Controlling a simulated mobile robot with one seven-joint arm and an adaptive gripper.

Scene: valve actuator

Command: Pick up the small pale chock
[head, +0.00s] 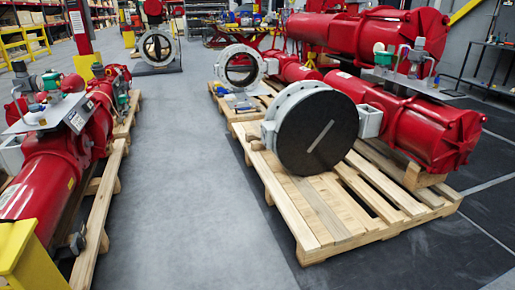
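I cannot single out the small pale chock with certainty in the head view. A pale wooden block (423,178) sits under the end of the red actuator cylinder (440,130) on the near right pallet. A smaller pale piece (257,145) lies at that pallet's left edge, beside the round valve (318,132) with a dark disc; it is too small to make out well. My gripper is not in view.
The wooden pallet (325,212) carries the valve and actuator. Another red actuator (50,180) lies on a pallet at the left, with a yellow stand (18,250) in the near left corner. The grey floor aisle (190,190) between them is clear.

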